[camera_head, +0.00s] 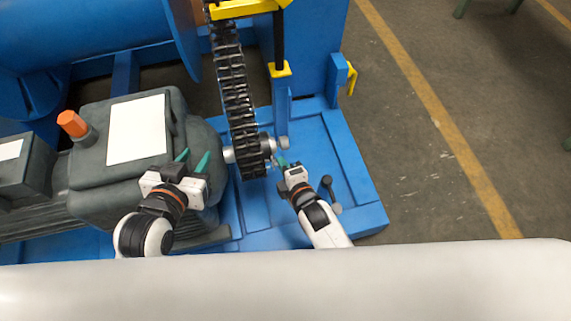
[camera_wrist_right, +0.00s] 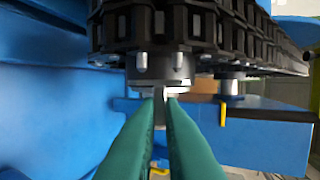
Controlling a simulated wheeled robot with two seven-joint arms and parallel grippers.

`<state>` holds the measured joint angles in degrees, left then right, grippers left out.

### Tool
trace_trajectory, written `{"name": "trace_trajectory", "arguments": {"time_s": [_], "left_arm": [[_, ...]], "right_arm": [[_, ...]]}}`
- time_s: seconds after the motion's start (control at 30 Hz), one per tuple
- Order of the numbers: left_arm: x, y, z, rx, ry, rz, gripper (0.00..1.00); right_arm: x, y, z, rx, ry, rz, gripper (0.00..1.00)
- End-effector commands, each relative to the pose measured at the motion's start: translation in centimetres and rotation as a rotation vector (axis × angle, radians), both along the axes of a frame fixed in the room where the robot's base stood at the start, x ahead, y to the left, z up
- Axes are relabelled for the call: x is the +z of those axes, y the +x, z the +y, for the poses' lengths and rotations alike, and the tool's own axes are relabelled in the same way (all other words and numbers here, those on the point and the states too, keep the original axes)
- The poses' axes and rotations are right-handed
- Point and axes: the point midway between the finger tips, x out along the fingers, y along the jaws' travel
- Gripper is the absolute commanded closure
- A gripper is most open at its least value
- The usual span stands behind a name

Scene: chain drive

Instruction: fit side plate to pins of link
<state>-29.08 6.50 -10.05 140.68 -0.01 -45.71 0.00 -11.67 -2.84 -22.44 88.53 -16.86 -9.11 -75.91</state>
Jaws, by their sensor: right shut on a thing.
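The dark chain (camera_head: 235,95) hangs down to the small sprocket beside the motor in the head view. In the right wrist view the chain (camera_wrist_right: 225,30) fills the top, with two short bright pins, a left pin (camera_wrist_right: 141,61) and a right pin (camera_wrist_right: 185,62), on the side facing my gripper. My right gripper (camera_head: 282,161) is at the chain's lower right side. Its green fingers (camera_wrist_right: 164,97) are shut on a small light metal piece, apparently the side plate (camera_wrist_right: 158,89), mostly hidden by the fingertips. My left gripper (camera_head: 194,157) is open and empty, left of the chain above the motor.
The grey motor (camera_head: 85,170) with an orange cap (camera_head: 72,123) stands at the left. The blue base frame (camera_head: 345,165) surrounds the sprocket, and a dark-tipped lever (camera_head: 330,190) stands right of my right gripper. A yellow bracket (camera_head: 245,8) is above. Open floor lies at right.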

Motion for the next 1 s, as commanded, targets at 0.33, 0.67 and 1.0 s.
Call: {"name": "trace_trajectory", "arguments": {"time_s": [0.33,0.67,1.0], "left_arm": [[0.2,0.2,-0.1,-0.002,-0.003,-0.016,0.67],[0.5,0.3,-0.2,-0.004,-0.008,-0.034,0.67],[0.5,0.3,-0.2,-0.005,-0.008,-0.035,0.67]], "right_arm": [[0.0,-0.2,0.9,0.000,0.000,0.000,1.00],[0.0,-0.3,1.7,0.000,-0.001,0.000,1.00],[0.0,-0.4,1.7,0.000,-0.001,0.000,0.67]]}}
